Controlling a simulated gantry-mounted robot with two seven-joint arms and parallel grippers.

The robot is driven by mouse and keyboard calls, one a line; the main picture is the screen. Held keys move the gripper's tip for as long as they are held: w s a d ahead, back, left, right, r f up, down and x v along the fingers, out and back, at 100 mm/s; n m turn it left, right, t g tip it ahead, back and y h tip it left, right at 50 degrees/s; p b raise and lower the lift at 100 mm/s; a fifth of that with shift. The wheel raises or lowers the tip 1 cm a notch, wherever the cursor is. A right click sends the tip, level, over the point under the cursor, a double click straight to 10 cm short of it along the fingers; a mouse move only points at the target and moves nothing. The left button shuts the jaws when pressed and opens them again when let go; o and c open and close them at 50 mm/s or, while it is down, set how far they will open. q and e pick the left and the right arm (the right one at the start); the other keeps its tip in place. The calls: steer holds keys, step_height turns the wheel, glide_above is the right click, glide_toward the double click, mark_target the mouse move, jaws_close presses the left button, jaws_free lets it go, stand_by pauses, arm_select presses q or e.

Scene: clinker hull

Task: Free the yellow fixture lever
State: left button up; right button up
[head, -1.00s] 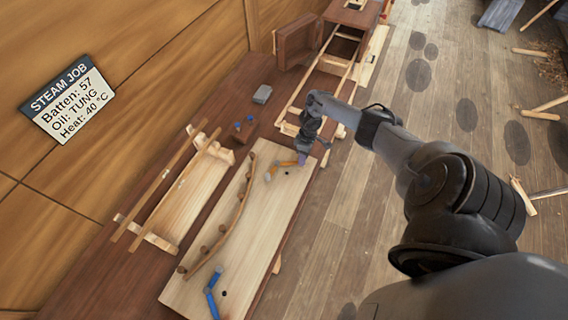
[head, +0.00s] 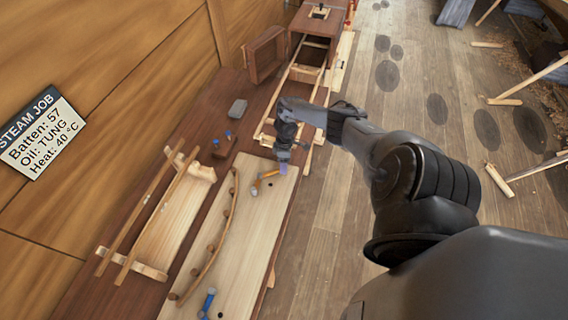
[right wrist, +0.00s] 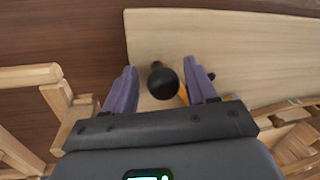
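The yellow fixture lever (head: 264,180) is at the far end of the pale board (head: 240,215), with its pivot end on the board. My right gripper (head: 283,168) is at the lever's free end, pointing down. In the right wrist view my right gripper (right wrist: 160,75) is open, its two purple fingers spread on either side of a round black knob (right wrist: 163,82). A bit of the yellow lever (right wrist: 183,95) shows beside the knob, mostly hidden. I see no finger clearly touching the knob. My left gripper is not in view.
A blue lever (head: 208,302) is at the board's near end. A curved batten (head: 213,250) runs along pegs on the board. A wooden rack (head: 165,225) stands left, a grey block (head: 237,109) behind. A sign (head: 40,135) hangs on the wall.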

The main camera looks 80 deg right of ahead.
steer(key=shift+r, duration=0.15)
steer(key=shift+r, duration=0.25)
step_height(320, 180, up, 10)
steer(key=d+p, duration=0.1)
steer(key=d, duration=0.1)
steer(key=shift+w+p, duration=0.15)
steer(key=shift+p, duration=0.15)
stand_by(0.4)
